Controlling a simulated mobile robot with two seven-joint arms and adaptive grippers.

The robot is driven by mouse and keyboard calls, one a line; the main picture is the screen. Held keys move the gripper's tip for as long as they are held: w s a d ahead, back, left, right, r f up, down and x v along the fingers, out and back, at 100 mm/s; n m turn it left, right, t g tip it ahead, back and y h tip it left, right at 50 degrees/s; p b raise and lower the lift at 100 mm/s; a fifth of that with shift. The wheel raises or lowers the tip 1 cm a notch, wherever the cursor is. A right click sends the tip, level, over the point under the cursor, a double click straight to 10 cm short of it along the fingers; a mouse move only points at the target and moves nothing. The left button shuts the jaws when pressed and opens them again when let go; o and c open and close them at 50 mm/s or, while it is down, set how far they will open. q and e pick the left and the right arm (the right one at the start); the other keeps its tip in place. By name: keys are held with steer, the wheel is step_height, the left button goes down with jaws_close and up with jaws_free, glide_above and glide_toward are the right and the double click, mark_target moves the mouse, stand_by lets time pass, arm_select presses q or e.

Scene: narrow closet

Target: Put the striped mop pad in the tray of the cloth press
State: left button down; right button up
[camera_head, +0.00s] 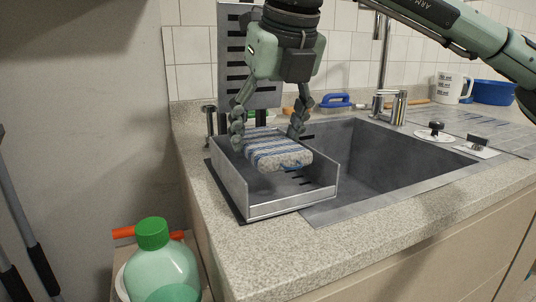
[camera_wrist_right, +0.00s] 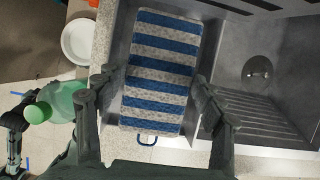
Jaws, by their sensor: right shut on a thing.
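The striped mop pad (camera_head: 278,156), grey-white with blue stripes and a blue loop at its near end, is between the fingers of my right gripper (camera_head: 268,126). The right gripper is shut on it across its width. The pad is within the outline of the cloth press's grey metal tray (camera_head: 295,205), between its side walls. I cannot tell whether its underside touches the tray floor. In the right wrist view the pad (camera_wrist_right: 160,72) lies lengthwise between the two fingers (camera_wrist_right: 155,95). A dark jointed part at that view's left edge looks like my left gripper (camera_wrist_right: 15,120); its jaws are unclear.
The press's slotted upright plate (camera_head: 262,98) stands behind the tray. A steel sink (camera_head: 360,165) with a tap is to the right. A blue brush (camera_head: 335,101), a white mug (camera_head: 448,87) and a blue bowl (camera_head: 492,93) are behind. A green-capped bottle (camera_head: 158,262) stands at lower left.

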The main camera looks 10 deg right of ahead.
steer(key=shift+w+d+f, duration=0.1)
steer(key=shift+w+f, duration=0.05)
steer(key=shift+f, duration=1.95)
steer(key=o, duration=1.1)
steer(key=v, duration=1.2)
steer(key=shift+r, duration=0.1)
steer(key=shift+w, duration=0.1)
